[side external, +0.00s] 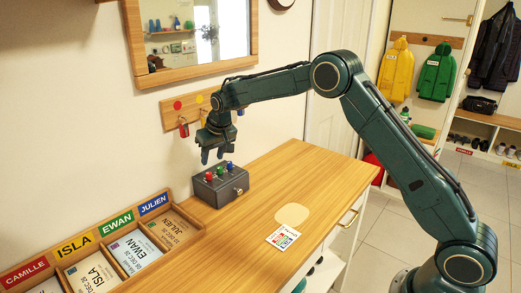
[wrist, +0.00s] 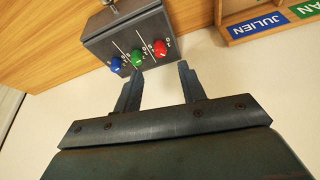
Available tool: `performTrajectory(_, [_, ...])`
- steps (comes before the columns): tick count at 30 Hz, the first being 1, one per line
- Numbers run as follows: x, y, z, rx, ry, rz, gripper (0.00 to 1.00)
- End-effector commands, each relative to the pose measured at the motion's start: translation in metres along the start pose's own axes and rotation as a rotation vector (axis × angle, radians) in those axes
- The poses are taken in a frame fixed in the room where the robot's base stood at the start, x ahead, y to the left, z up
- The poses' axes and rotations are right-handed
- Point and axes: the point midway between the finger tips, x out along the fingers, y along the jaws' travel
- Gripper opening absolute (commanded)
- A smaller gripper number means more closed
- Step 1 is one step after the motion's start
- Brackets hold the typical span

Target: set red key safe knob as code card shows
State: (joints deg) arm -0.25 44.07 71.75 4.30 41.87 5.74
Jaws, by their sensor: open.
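The key safe (side external: 222,193) is a dark grey box on the wooden top, with a red knob (side external: 209,176), a green knob and a blue knob in a row. The wrist view shows the red knob (wrist: 160,47), green knob (wrist: 137,57) and blue knob (wrist: 116,65) with white marks and digits beside them. The code card (side external: 284,237) lies flat nearer the front edge; its coloured marks are too small to read. My gripper (side external: 212,157) is open and empty, just above the safe. In the wrist view its fingertips (wrist: 160,70) are short of the red knob, apart from it.
A wooden tray (side external: 113,259) with name cards and coloured labels stands at the left. A peg board (side external: 192,108) with hanging keys and a framed mirror (side external: 190,75) are on the wall behind my gripper. The wooden top around the card is clear.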

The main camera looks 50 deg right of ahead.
Motion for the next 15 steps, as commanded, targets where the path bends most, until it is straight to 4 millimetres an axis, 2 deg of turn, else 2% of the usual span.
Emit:
performTrajectory(7, [0.039, 0.000, 0.000, 0.000, -0.002, 0.000, 0.41])
performTrajectory(15, [0.069, 0.000, 0.000, 0.000, 0.000, 0.000, 0.41])
